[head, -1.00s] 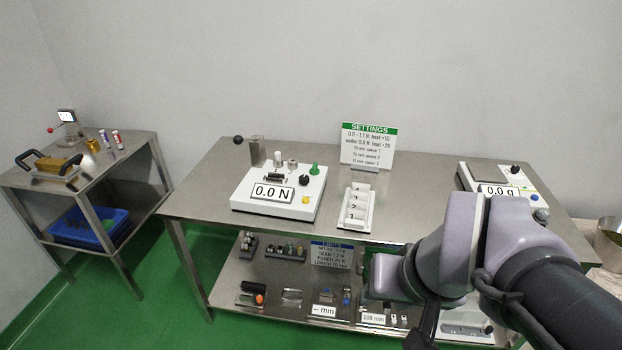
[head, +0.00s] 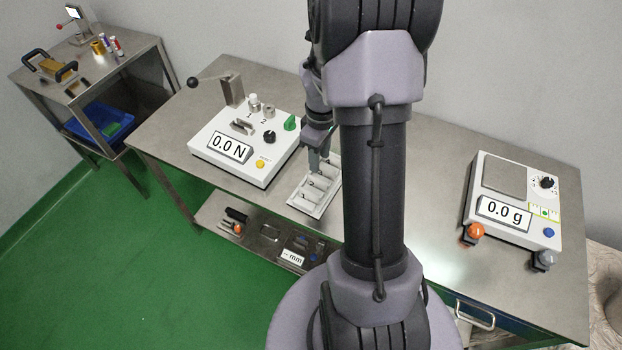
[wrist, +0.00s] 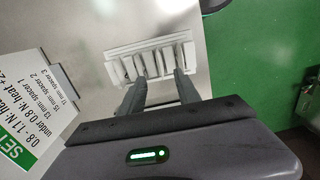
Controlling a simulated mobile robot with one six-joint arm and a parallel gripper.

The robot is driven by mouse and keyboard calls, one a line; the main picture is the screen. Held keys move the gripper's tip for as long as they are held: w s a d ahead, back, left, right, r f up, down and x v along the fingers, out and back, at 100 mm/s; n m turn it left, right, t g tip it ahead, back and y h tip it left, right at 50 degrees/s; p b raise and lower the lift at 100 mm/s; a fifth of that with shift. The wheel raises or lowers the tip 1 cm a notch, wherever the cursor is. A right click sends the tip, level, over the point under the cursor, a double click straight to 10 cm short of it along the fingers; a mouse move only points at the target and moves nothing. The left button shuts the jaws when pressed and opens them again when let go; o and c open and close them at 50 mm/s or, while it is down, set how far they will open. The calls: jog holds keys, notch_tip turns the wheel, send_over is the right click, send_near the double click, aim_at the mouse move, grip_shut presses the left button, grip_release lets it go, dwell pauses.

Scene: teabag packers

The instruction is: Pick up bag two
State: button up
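The white slotted tray (head: 293,200) lies on the steel bench, and my gripper (head: 316,165) is over its far part in the head view. In the wrist view, the tray (wrist: 150,42) lies just beyond my fingertips, with pale bags standing in its slots. The middle one, seemingly bag two (wrist: 150,65), is between the lines of my two fingers. My gripper (wrist: 160,77) is open, its fingers apart with nothing held. I cannot read the bag numbers now, and I cannot tell whether the fingertips are inside the tray or above it.
The force tester (head: 225,165) reading 0.0 N stands close to the left of the tray. The scale (head: 515,210) reading 0.0 g is at the right. The settings sign (wrist: 35,105) stands at the left in the wrist view. Bench between tray and scale looks clear.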

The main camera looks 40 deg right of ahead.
jog(key=b, duration=0.1)
send_over(317, 178)
jog(key=f, duration=0.4)
jog(key=shift+s+d+f, duration=0.2)
jog(key=shift+s+f, duration=0.05)
jog(key=shift+f, duration=0.05)
jog(key=f+b, duration=0.1)
jog(key=f, duration=0.1)
jog(key=f+b, duration=0.1)
jog(key=f, duration=0.1)
jog(key=f+b, duration=0.1)
jog(key=f, duration=0.1)
jog(key=shift+w+a, duration=0.15)
jog(key=shift+w, duration=0.1)
jog(key=shift+r, duration=0.15)
grip_shut()
